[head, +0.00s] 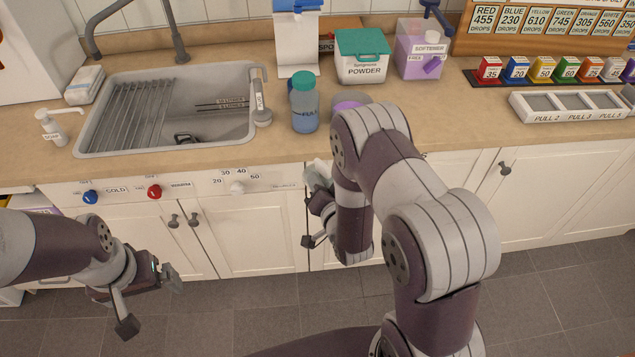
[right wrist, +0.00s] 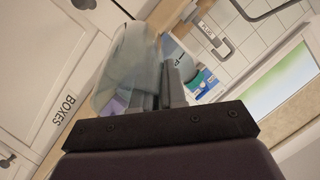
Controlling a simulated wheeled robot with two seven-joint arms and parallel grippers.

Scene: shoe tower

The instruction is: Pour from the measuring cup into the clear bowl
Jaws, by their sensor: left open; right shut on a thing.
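My right gripper (head: 314,208) is in front of the cabinets, below the counter's front edge. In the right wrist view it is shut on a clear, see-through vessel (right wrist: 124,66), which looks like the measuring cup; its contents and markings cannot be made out. A small part of it shows in the head view (head: 317,174). A round vessel with purple in it (head: 351,98) stands on the counter, mostly hidden behind my right arm; I cannot tell if it is the clear bowl. My left gripper (head: 150,300) is open and empty, low at the left.
A blue-filled bottle with a teal cap (head: 305,108) stands near the counter edge. The sink (head: 210,75) is left of it. The powder box (head: 361,65) and softener box (head: 424,55) stand behind. A three-part white tray (head: 570,112) is at the right.

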